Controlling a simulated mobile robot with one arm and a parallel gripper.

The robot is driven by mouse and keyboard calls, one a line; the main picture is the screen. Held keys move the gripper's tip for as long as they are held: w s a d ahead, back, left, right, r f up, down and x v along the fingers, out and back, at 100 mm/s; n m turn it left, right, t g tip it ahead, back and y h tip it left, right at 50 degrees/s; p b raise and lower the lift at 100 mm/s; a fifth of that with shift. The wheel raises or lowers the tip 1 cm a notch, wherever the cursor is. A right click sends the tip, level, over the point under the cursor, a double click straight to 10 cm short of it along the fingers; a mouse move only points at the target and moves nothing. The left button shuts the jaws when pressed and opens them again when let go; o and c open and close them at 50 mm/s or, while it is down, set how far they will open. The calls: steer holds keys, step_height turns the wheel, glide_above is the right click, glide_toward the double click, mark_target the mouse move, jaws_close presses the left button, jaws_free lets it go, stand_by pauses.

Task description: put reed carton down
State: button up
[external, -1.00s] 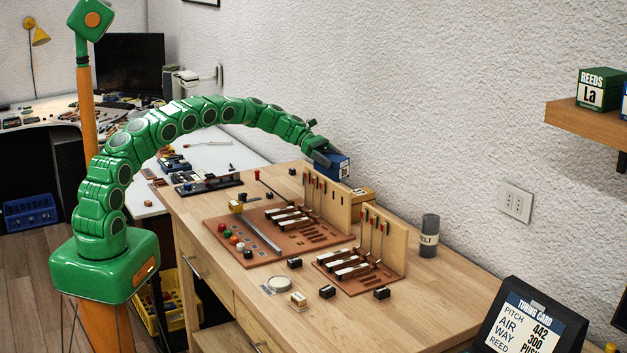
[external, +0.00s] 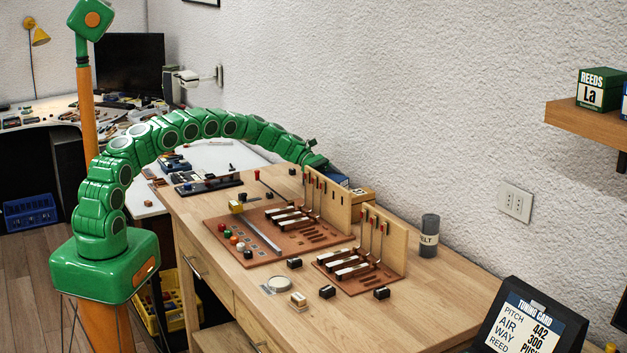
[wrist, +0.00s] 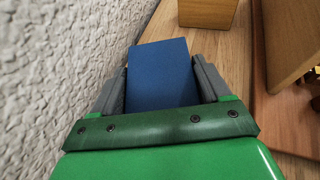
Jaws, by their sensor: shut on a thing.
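The reed carton is a blue box (wrist: 162,75) held between the two grey fingers of my gripper (wrist: 163,85) in the wrist view. In the external view only a small blue part of the carton (external: 340,179) shows behind the wooden upright board. My gripper (external: 330,172) is shut on it there, low over the back of the bench by the wall. The carton's underside is hidden, so I cannot tell whether it touches the bench top.
A wooden box (external: 361,194) stands close to the carton; it also shows ahead in the wrist view (wrist: 207,10). The upright board (external: 335,206) with key models is on the right in the wrist view. The rough wall (wrist: 60,60) is close on the left. A felt canister (external: 429,236) stands farther along.

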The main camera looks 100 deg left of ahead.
steer(key=o, duration=1.3)
steer(key=shift+c, duration=0.2)
steer(key=shift+s+r, duration=0.1)
steer(key=shift+r, duration=0.05)
steer(key=v, duration=1.2)
